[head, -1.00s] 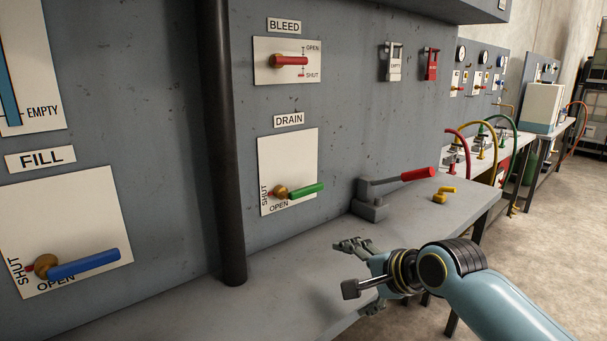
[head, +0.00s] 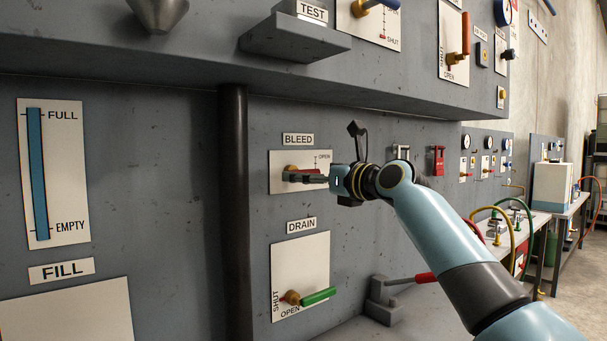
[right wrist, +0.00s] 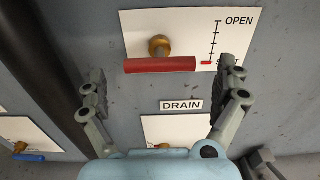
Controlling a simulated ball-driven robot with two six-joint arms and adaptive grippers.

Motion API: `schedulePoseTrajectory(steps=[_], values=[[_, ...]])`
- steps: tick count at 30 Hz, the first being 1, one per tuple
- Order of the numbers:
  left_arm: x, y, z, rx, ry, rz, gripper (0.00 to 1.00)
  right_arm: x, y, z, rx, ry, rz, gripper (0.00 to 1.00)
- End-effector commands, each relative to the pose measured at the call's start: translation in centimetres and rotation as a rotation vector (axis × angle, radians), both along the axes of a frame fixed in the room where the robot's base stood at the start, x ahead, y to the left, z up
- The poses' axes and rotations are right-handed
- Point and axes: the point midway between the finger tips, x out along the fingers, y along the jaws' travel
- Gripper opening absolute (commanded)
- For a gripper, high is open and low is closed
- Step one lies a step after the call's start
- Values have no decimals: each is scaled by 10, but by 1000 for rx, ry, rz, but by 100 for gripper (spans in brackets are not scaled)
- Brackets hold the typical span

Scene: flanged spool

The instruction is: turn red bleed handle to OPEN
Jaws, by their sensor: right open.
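The red bleed handle (right wrist: 160,65) lies level on its white plate in the right wrist view, with a brass hub above it. Its right end points toward the SHUT end of the scale, and OPEN is at the top. In the head view the handle (head: 308,171) is partly hidden by my right gripper (head: 300,178). In the right wrist view my right gripper (right wrist: 162,72) is open, one finger to the left of the handle and one to the right. I cannot tell whether a finger touches it. My left gripper is not in view.
Below is the DRAIN plate with its green handle (head: 318,296). A dark vertical pipe (head: 233,200) stands left of the plates. A shelf with the TEST label (head: 312,11) juts out above. A red-gripped lever (head: 425,278) is at the bench.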

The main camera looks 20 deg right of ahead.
Motion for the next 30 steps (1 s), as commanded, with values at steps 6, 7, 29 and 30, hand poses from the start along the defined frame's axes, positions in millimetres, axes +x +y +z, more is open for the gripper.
schedulePoseTrajectory(steps=[6,7,29,30], values=[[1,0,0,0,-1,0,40,27,10,0,0,0,0,100],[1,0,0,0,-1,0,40,29,11,0,-1,0,0,100],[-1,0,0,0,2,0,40,33,12,-1,-3,0,0,59],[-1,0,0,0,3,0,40,33,12,0,-5,-1,0,59]])
